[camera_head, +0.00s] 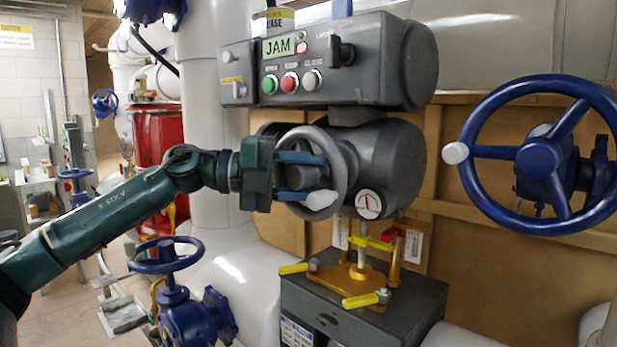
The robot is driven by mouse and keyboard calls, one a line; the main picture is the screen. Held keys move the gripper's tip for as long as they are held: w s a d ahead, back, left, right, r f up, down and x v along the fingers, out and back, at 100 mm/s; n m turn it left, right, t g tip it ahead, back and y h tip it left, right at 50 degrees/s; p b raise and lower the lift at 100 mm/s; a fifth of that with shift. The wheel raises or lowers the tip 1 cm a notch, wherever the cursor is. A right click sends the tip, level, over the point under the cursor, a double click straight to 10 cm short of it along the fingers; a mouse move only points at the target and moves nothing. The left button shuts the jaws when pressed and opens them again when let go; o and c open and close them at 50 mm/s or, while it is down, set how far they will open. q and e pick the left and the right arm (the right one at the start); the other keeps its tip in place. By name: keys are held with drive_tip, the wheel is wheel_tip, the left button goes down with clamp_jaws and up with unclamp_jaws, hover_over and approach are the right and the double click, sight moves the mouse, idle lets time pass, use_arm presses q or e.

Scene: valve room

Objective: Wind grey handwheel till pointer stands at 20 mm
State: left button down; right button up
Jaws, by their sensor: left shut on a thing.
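The grey handwheel (337,163) sits on the front of the dark grey actuator housing (392,165), with a white handle knob (321,199) low on its rim. My left gripper (315,178) reaches in from the left and its blue fingers are shut on the handwheel. The fingers hide part of its rim and hub. Below, a yellow pointer piece (370,242) sits on the valve stem near small white plates (412,246); their marks are too small to read. A round dial (369,204) with a red needle is on the housing. My right gripper is out of view.
The control box (350,62) above shows JAM on its green display (278,47), over green, red and grey buttons. A large blue handwheel (535,160) stands at right, a smaller one (165,254) at lower left. A yellow-handled bracket (345,282) lies below the actuator.

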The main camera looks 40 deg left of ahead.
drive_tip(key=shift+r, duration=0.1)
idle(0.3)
use_arm(q)
drive_tip(key=c, duration=1.2)
unclamp_jaws()
drive_tip(key=shift+o, duration=0.2)
drive_tip(key=shift+s+a+f+b, duration=0.1)
drive_tip(key=shift+s+a+b, duration=0.2)
drive_tip(key=shift+b, duration=0.2)
drive_tip(key=b+v, duration=0.5)
drive_tip(key=v, duration=0.7)
drive_tip(key=shift+a, duration=0.15)
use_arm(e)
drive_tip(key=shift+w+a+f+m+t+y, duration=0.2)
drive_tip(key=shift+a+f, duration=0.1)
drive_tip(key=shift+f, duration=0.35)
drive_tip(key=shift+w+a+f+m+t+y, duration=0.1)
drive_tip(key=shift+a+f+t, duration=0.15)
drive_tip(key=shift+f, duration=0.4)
use_arm(q)
drive_tip(key=shift+s, duration=0.1)
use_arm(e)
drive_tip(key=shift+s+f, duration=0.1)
